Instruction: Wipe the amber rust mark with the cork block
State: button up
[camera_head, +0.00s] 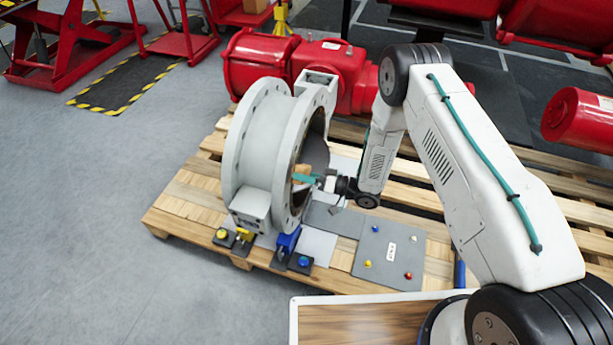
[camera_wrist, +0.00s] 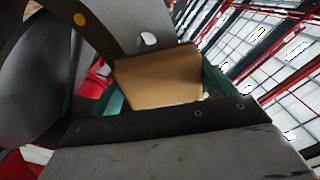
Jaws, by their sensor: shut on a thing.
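My gripper (camera_head: 306,178) has teal fingers and is shut on the tan cork block (camera_head: 304,170), inside the right-hand opening of the large grey valve ring (camera_head: 262,145). In the wrist view, the cork block (camera_wrist: 158,76) sits between the fingers, its far edge close to a grey metal face (camera_wrist: 115,22). I cannot tell whether it touches that face. A pale oval (camera_wrist: 148,39) shows just above the block. The mark cannot be made out in the head view.
The valve stands on a wooden pallet (camera_head: 190,190) with a red actuator (camera_head: 335,62) behind it. A blue fitting (camera_head: 288,241) and a yellow-handled fitting (camera_head: 243,236) sit at its foot. A grey plate with coloured knobs (camera_head: 388,250) lies to the right. Open floor is at left.

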aim_at(295, 150)
jog(key=shift+x, duration=0.85)
jog(key=shift+w+d+r, duration=0.25)
jog(key=shift+w+r, duration=0.35)
jog(key=shift+r, duration=0.05)
jog(key=shift+w+d+r, duration=0.3)
jog(key=shift+w+r, duration=0.3)
jog(key=shift+r, duration=0.1)
jog(key=shift+w+d+r, duration=0.15)
jog(key=shift+w+r, duration=0.5)
jog(key=shift+w+d+r, duration=0.2)
jog(key=shift+w+r, duration=0.4)
jog(key=shift+r, duration=0.05)
jog(key=shift+s+f, duration=0.1)
jog(key=shift+s+a+f, duration=0.35)
jog(key=shift+s+f, duration=0.45)
jog(key=shift+f, duration=0.05)
jog(key=shift+s+a+f, duration=0.3)
jog(key=shift+s+f, duration=0.5)
jog(key=shift+s, duration=0.05)
jog(key=shift+s+a+f, duration=0.35)
jog(key=shift+s+f, duration=0.45)
jog(key=shift+f, duration=0.05)
